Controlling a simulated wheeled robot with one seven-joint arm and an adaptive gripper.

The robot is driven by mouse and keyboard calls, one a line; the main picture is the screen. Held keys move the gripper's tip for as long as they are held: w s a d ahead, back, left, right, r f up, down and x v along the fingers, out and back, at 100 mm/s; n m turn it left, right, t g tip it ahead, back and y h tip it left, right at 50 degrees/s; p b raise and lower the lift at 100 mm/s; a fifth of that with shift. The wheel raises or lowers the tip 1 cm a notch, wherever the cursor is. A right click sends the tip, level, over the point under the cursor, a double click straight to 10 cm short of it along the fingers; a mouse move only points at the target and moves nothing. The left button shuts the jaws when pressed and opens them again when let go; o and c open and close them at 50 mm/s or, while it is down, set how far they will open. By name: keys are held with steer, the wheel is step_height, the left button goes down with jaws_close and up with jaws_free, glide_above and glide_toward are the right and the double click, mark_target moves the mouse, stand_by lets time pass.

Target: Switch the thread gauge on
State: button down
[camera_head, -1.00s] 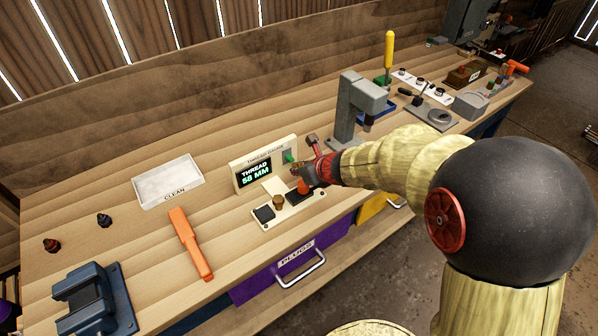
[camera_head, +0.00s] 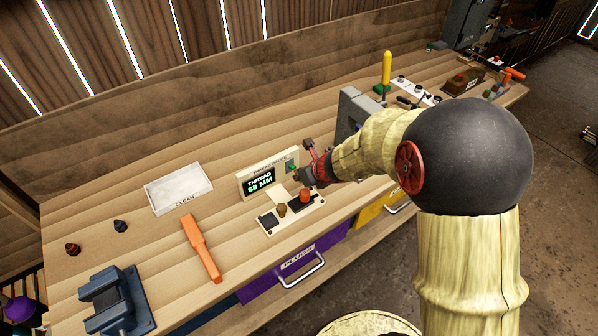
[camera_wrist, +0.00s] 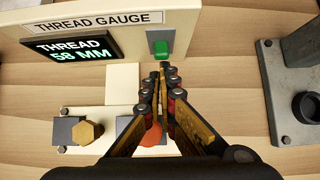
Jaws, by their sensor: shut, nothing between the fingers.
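The thread gauge (camera_head: 262,181) stands on the workbench, and its lit screen reads "THREAD 58 MM". The screen also shows in the wrist view (camera_wrist: 68,50). A green switch (camera_wrist: 161,47) sits in a grey plate on the panel, right of the screen; it also shows in the head view (camera_head: 291,166). My gripper (camera_wrist: 162,72) is shut and empty, with its tips just below the switch in the wrist view; a small gap shows between them. In the head view my gripper (camera_head: 301,178) is close to the panel's right end.
The gauge's base holds a brass hex piece (camera_wrist: 87,132) and an orange piece (camera_wrist: 153,136), partly hidden under my fingers. A grey press-like stand (camera_wrist: 288,90) is close on the right. A white "CLEAN" tray (camera_head: 160,205) and an orange tool (camera_head: 201,248) lie left.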

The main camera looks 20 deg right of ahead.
steer(key=shift+w+r, duration=0.15)
steer(key=shift+r, duration=0.4)
